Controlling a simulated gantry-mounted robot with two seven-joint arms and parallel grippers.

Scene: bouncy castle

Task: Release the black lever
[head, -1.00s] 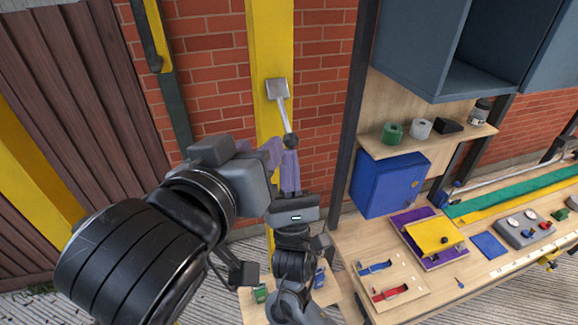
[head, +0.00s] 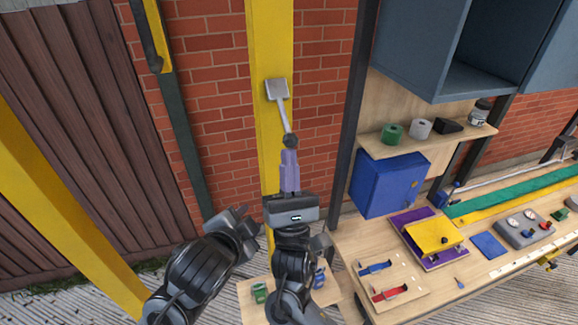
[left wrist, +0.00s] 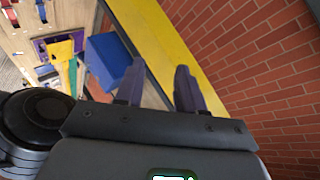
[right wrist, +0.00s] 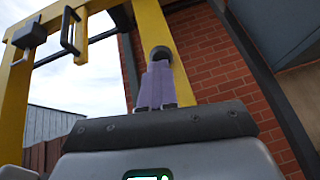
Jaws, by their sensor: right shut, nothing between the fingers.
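The lever is a grey metal rod with a black knob (head: 290,141), fixed by a grey plate (head: 277,88) to the yellow post. The rod hangs down, slightly slanted. My right gripper (head: 289,153) points up just below the knob, its purple fingers shut with nothing between them. In the right wrist view the knob (right wrist: 160,53) shows just past the fingertips (right wrist: 157,64); whether they touch it I cannot tell. My left gripper (head: 241,213) is lower and to the left, away from the lever. In the left wrist view its fingers (left wrist: 157,72) are apart and empty.
A yellow post (head: 270,40) stands before a brick wall (head: 215,70). At right a wooden workbench (head: 350,240) carries a blue box (head: 385,185), a yellow-purple block (head: 434,236) and small tools. A dark cabinet (head: 420,50) hangs above. Space left of the post is open.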

